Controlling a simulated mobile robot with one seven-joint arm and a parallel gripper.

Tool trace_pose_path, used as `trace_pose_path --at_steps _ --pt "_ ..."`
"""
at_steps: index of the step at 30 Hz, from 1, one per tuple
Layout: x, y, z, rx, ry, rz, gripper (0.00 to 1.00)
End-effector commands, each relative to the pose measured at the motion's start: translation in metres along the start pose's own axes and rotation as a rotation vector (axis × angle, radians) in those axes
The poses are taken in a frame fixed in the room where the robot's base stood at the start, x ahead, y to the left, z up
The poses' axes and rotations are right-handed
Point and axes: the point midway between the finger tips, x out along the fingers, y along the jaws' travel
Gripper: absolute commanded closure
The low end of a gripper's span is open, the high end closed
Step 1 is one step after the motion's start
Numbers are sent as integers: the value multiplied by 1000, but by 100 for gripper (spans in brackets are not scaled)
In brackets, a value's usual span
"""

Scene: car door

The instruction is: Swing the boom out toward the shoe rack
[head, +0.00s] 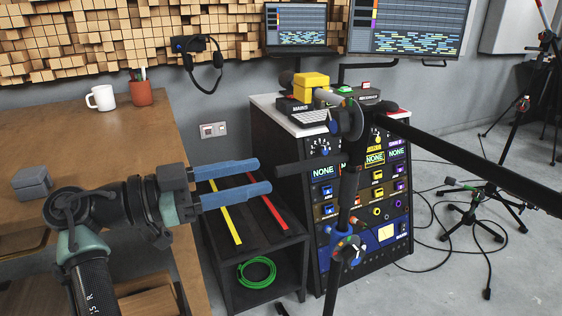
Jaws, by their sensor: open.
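The boom (470,162) is a thick black pole. It runs from the clutch (347,120) on the upright black stand (347,200) to the right edge of the head view, where it is cut off. A short dark bar (305,167) reaches left from near the stand. My gripper (264,177), with blue fingers, is open and points right, its tips just left of that bar. I cannot tell whether they touch. No shoes show; a low black rack (262,262) with yellow and red strips on top stands below my gripper, and it may be the shoe rack.
A black equipment cabinet (312,262) with lit panels stands behind the stand. A wooden desk (100,150) with a white mug (101,97) and a pen cup (141,93) is at left. Tripods (478,205) and loose cables lie on the floor at right.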

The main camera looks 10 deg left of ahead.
Motion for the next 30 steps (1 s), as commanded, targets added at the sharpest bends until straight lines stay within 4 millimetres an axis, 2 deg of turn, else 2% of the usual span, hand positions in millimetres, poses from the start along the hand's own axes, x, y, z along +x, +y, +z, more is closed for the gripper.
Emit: trace_pose_path --at_steps 1,4,11,26,28,30 --pt "-11 -1 -2 -2 0 -4 48" --pt "-26 -1 -2 -1 1 -2 48" --pt "-42 0 0 0 1 0 48" --pt "-41 0 1 -3 -4 0 48" --pt "-32 1 7 -25 -34 -8 48" --pt "-14 2 19 -71 -97 -30 48"
